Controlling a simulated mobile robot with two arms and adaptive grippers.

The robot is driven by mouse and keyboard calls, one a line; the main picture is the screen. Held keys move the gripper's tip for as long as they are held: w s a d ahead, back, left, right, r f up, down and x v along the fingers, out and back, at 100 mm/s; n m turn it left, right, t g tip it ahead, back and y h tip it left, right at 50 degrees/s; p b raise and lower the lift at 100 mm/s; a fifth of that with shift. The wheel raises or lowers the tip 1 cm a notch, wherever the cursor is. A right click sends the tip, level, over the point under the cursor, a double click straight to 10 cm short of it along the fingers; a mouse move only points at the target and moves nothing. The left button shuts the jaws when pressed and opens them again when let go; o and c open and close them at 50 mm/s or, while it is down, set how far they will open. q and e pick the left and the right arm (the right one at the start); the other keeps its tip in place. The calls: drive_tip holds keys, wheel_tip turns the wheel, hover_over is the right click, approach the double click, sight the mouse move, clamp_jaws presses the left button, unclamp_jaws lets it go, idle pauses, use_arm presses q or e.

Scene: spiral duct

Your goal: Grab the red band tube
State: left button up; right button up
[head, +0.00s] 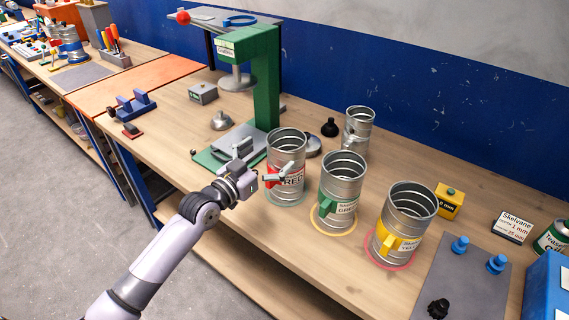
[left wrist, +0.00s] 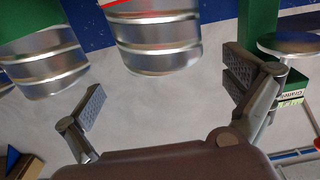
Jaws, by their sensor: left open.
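The red band tube (head: 287,146) is an open spiral metal duct with a red label, standing upright on the wooden bench. My left gripper (head: 263,163) is beside it at its left front, with one finger in front of the red label. In the left wrist view, which looks upside down, the tube (left wrist: 158,45) shows beyond the open fingers of my left gripper (left wrist: 172,98), with a strip of red at the top edge. Nothing is between the fingertips there. I cannot tell from the head view whether a finger touches the tube. My right gripper is not in view.
A green-label tube (head: 343,179) and a yellow-label tube (head: 404,214) stand to the right on coloured rings. A plain tube (head: 358,130) stands behind. A green press (head: 264,85) rises at the back left. A yellow box (head: 449,202) and grey mat (head: 462,278) are at right.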

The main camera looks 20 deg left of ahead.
use_arm(q)
drive_tip(key=shift+x, duration=0.8)
drive_tip(key=shift+w+d+r, duration=0.1)
drive_tip(key=shift+w+d, duration=0.05)
drive_tip(key=shift+w, duration=0.05)
drive_tip(key=p+x, duration=0.1)
drive_tip(key=x, duration=0.1)
drive_tip(key=p+x, duration=0.1)
drive_tip(key=x, duration=0.2)
drive_tip(key=shift+a, duration=0.25)
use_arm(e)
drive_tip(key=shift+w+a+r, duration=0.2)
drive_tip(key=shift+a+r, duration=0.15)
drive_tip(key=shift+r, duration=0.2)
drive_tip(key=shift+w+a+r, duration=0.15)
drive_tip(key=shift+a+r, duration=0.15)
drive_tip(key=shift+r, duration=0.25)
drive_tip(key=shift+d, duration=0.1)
use_arm(q)
drive_tip(key=shift+c, duration=1.4)
drive_tip(key=c, duration=1.3)
drive_tip(key=shift+c, duration=0.9)
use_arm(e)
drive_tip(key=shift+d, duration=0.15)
